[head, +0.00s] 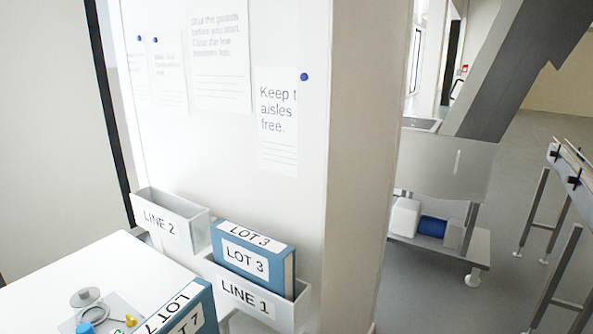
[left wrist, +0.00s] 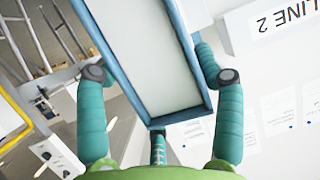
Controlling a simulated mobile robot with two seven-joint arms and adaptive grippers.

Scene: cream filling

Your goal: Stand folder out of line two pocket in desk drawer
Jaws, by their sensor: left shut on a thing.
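A blue folder labelled LOT 7 (head: 185,312) is tilted at the bottom edge of the head view, over the desk's right side. In the left wrist view my left gripper (left wrist: 160,75) has its teal fingers shut on both sides of a blue-edged folder (left wrist: 158,60), with white pages facing the camera. It appears to be the LOT 7 folder. The LINE 2 pocket (head: 172,222) is a white holder on the board and looks empty. It also shows upside down in the left wrist view (left wrist: 262,25). No drawer is visible. My right gripper is not in view.
The LINE 1 pocket (head: 247,298) holds a blue LOT 3 folder (head: 255,258). The white desk (head: 95,270) carries a grey tray with small items (head: 95,305) near the folder. A pillar (head: 365,170) stands right of the board.

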